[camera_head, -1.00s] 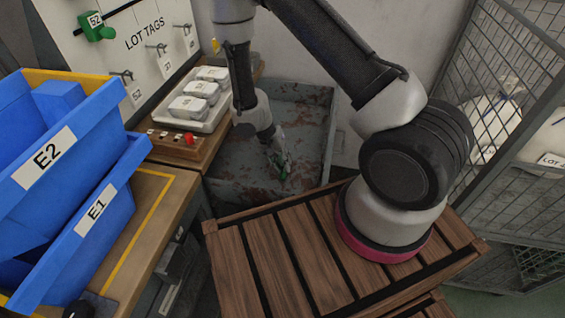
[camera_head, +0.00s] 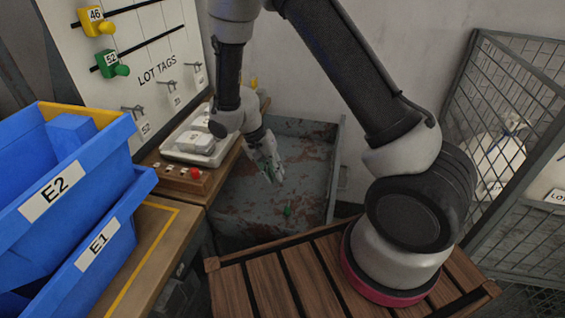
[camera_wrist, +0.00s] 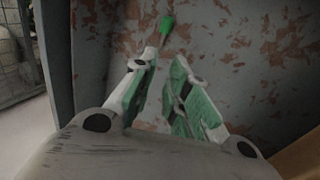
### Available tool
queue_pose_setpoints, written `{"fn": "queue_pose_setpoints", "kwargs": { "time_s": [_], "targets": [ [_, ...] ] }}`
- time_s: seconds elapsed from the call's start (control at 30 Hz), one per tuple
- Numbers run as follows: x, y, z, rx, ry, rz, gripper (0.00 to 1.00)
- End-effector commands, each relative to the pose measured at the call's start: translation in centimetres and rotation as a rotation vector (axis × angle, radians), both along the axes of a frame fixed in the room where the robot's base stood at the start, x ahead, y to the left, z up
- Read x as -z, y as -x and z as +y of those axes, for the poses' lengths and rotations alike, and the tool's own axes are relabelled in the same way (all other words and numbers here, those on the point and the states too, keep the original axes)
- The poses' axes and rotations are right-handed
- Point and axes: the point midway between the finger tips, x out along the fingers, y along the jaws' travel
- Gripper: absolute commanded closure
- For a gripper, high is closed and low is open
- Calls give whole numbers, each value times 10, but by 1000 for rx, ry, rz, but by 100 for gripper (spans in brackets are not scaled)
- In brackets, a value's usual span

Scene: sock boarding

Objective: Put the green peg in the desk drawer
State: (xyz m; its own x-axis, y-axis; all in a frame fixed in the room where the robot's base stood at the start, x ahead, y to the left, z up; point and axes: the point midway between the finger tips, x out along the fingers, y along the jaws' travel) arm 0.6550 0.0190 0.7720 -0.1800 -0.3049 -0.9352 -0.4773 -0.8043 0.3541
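A small green peg (camera_head: 287,210) lies in the worn grey metal bin (camera_head: 338,160). It also shows in the wrist view (camera_wrist: 166,27), just beyond my fingertips and apart from them. My gripper (camera_head: 273,178) is over the bin, above the peg. Its two fingers with green inner pads stand apart in the wrist view (camera_wrist: 164,57), with nothing between them. Another green peg-like piece (camera_head: 112,66), tagged 52, sits on the wall board's rail. Grey drawer fronts (camera_head: 180,292) show partly below the wooden desk (camera_head: 150,238); I cannot tell whether one is open.
Blue bins E2 (camera_head: 60,190) and E1 (camera_head: 95,240) stand on the desk. A white tray (camera_head: 195,150) and a wooden block with a red button (camera_head: 195,173) are beside the grey bin. A slatted wooden platform (camera_head: 270,280) is in front; a mesh cage (camera_head: 500,130) is at right.

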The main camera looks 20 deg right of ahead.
Motion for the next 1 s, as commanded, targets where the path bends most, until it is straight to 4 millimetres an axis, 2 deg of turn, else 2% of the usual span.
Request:
{"fn": "queue_pose_setpoints", "kwargs": {
  "time_s": [0.17, 0.27, 0.37, 0.4, 0.53, 0.67, 0.8, 0.9, 1.0],
  "targets": [
    [-7, -1, 0, -1, -3, -3, 84],
    [-29, -6, -7, -11, -26, -17, 84],
    [-72, -10, -21, -41, -67, -43, 84],
    [-93, -10, -29, -57, -88, -57, 84],
    [-162, 1, -60, -122, -152, -107, 84],
    [-222, 25, -91, -196, -204, -167, 84],
    [-275, 62, -121, -283, -245, -239, 84],
    [-304, 94, -139, -351, -263, -295, 84],
    [-326, 128, -153, -423, -270, -351, 84]
  ]
}}
